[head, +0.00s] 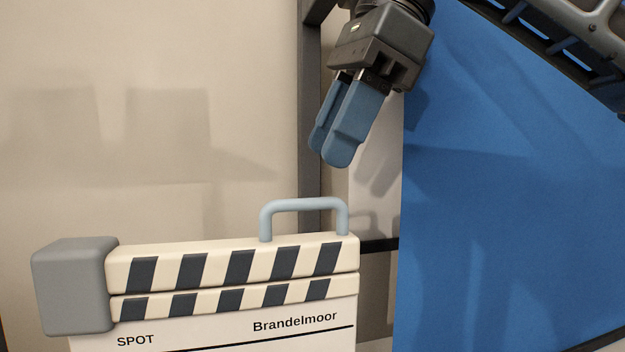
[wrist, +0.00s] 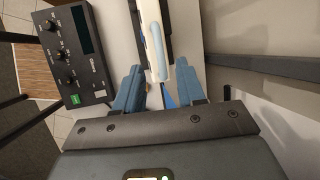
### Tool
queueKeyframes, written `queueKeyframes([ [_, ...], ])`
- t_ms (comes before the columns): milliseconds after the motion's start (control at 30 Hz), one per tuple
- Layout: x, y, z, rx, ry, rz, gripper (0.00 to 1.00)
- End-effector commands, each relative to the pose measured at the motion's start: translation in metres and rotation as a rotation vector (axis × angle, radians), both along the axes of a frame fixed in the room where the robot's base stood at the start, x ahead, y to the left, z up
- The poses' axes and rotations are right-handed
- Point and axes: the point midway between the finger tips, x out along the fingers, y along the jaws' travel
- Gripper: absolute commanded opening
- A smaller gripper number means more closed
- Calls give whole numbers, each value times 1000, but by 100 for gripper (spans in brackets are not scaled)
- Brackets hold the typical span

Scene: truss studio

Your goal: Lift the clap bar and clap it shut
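The clapperboard (head: 210,335) stands upright at the lower left of the head view. Its striped clap bar (head: 227,262) lies flat along the striped lower stick (head: 228,299), with no gap to be seen between them. A light-blue handle (head: 304,205) rises from the bar's right end; it also shows in the wrist view (wrist: 157,48), ahead of the fingers and roughly in line with the gap between them. My gripper (head: 328,152) is above the handle, apart from it, with its blue fingers pointing down and slightly left. The fingers are spread and empty in the wrist view (wrist: 161,78).
A grey hinge block (head: 75,286) sits at the bar's left end. A blue panel (head: 510,210) fills the right side, and a dark upright post (head: 310,120) stands behind the handle. A black control box with knobs (wrist: 75,52) shows in the wrist view.

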Motion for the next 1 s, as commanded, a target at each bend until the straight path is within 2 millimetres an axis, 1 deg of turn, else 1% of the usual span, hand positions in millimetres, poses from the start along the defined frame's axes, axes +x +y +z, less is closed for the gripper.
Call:
queueKeyframes([
  [33,0,4,-9,1,3,4,39],
  [100,1,9,-19,2,3,4,39],
  [300,2,19,-40,3,3,3,39],
  [433,3,22,-46,2,1,2,39],
  [700,3,22,-47,2,1,2,39],
  [1000,3,22,-47,2,1,2,10],
])
